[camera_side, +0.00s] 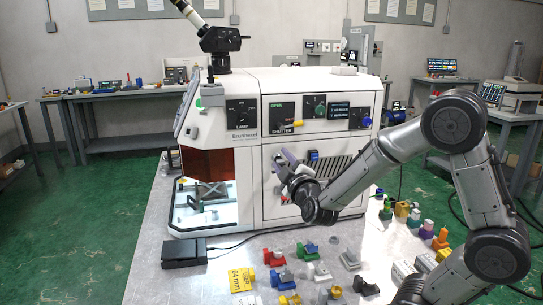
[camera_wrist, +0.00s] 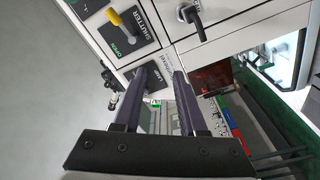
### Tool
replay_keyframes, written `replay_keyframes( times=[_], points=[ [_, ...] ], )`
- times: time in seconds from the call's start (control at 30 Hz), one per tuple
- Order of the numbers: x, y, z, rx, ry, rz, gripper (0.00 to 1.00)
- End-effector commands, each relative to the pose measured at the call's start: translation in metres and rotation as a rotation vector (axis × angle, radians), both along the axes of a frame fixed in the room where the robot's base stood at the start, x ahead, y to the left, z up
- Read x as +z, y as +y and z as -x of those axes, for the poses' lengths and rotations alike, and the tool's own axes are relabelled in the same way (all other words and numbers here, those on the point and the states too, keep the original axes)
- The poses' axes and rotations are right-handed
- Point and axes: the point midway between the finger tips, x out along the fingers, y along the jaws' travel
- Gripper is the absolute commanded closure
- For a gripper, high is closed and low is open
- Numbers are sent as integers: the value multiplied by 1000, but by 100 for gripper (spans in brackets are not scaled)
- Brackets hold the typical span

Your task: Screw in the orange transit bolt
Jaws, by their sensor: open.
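The white machine (camera_side: 305,105) stands on the bench with labelled control panels on its front. I cannot make out the orange transit bolt for certain in either view. A small orange piece (camera_side: 440,239) stands among the parts at the right of the bench, too small to identify. My gripper (camera_side: 284,160) is in front of the machine's lower front, by the vent slots, with its fingers pointing at the panel. In the wrist view my gripper (camera_wrist: 160,78) is open with nothing between its fingers. They reach toward the machine front, near the LAMP panel (camera_wrist: 146,76).
A yellow-handled SHUTTER lever (camera_wrist: 122,17) sits on the machine front close to my fingers. Several coloured fixtures, a yellow 64 mm card (camera_side: 242,279) and a black box (camera_side: 184,253) lie on the bench.

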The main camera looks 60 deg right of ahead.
Motion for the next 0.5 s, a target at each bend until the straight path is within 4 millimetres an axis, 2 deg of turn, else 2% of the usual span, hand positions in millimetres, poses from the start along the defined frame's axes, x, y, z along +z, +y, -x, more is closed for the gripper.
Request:
replay_keyframes(
  times=[0.03,0.2,0.5],
  points=[
    [7,6,-2,29,-15,-20,59],
    [21,26,-7,119,-38,-96,59],
    [30,41,-9,185,-47,-151,59]
  ],
)
